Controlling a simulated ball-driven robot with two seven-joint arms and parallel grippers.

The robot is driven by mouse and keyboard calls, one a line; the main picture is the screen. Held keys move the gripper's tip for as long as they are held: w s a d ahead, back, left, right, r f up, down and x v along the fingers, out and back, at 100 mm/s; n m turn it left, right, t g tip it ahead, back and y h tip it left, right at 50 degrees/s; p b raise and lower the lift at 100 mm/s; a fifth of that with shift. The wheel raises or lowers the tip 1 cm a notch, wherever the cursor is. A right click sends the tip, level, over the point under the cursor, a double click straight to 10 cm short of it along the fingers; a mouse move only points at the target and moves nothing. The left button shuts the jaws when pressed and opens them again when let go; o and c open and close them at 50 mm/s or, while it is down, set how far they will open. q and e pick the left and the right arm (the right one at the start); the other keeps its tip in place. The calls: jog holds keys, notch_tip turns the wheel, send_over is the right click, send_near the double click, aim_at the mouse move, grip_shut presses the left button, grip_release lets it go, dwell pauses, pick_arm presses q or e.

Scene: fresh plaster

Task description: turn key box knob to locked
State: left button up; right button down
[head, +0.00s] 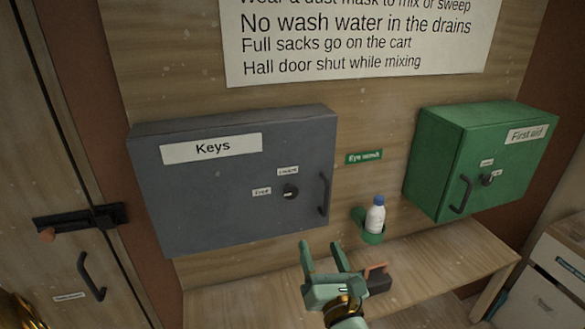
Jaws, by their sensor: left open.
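The grey key box (235,205), labelled "Keys", hangs shut on the wooden wall panel. Its small black round knob (291,192) is on the right part of the door. One small label (288,171) sits above the knob and another (262,192) to its left; the print is too small to read surely. I cannot tell surely which label the knob mark faces. A black bar handle (324,194) is right of the knob. My left gripper (324,249) is open and empty, below and right of the knob, apart from it. My right gripper is not in view.
A green first aid box (467,150) hangs at the right. A white bottle with a blue cap (376,214) stands in a green holder (371,236) between the boxes. A wooden bench (440,266) runs below, with a dark object (378,281) beside my gripper. A door latch (80,219) is at left.

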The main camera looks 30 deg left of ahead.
pick_arm(q)
notch_tip(320, 180, up, 3)
jog(key=n+g, duration=0.2)
jog(key=n, duration=0.1)
jog(key=n+p, duration=0.2)
jog(key=p, duration=0.3)
send_near(291, 193)
jog(key=shift+g, duration=0.3)
jog(key=x, duration=0.7)
jog(key=shift+w+r, duration=0.1)
jog(key=shift+r, duration=0.25)
jog(key=shift+w+a+f+h, duration=0.1)
jog(key=shift+w+a+h, duration=0.2)
jog(key=shift+w+a, duration=0.15)
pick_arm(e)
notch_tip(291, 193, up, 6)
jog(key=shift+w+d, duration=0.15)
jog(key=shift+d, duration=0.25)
